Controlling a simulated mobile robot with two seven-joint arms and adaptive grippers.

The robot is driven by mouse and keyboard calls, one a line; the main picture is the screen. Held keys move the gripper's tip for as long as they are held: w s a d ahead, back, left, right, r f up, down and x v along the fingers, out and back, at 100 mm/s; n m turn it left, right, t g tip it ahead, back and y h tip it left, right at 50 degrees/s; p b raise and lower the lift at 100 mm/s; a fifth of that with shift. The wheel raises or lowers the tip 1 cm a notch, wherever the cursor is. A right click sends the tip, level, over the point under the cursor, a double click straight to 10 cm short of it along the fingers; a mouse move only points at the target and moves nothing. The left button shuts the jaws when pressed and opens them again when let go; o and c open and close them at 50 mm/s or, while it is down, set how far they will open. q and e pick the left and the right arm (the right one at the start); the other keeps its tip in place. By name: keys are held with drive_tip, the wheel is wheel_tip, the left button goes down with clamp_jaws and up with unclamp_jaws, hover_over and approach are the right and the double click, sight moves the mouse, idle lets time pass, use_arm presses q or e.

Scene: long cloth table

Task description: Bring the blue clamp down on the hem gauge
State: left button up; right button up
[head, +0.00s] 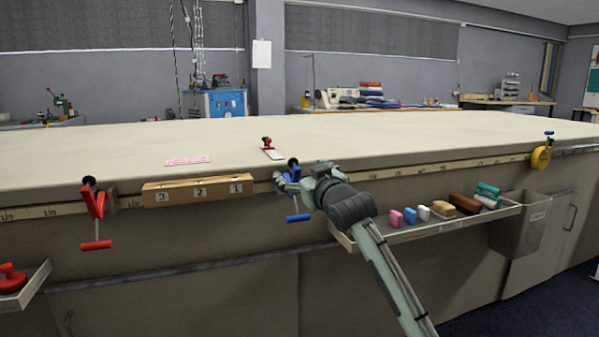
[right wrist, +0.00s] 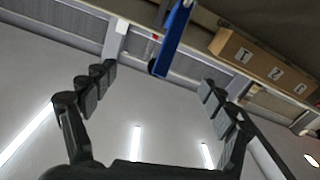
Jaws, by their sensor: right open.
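The blue clamp (head: 292,172) sits at the front edge of the table, with a black knob on top and a blue handle bar (head: 298,217) hanging below. My right gripper (head: 287,181) is beside it at the edge and partly covers it. In the right wrist view the gripper (right wrist: 158,80) is open and empty, and the blue clamp (right wrist: 174,38) shows between and beyond its fingers. A small pale strip with a red slider, which looks like the hem gauge (head: 272,152), lies on the tabletop just behind the clamp. My left gripper is not in view.
A wooden block numbered 3, 2, 1 (head: 198,189) is on the edge left of the blue clamp. A red clamp (head: 96,205) is farther left. A tray (head: 450,227) of small coloured items hangs below the edge at right. A pink card (head: 187,160) lies on the mostly clear table (head: 400,140).

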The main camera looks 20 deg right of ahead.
drive_tip(key=shift+w, duration=0.7)
clamp_jaws()
idle(0.3)
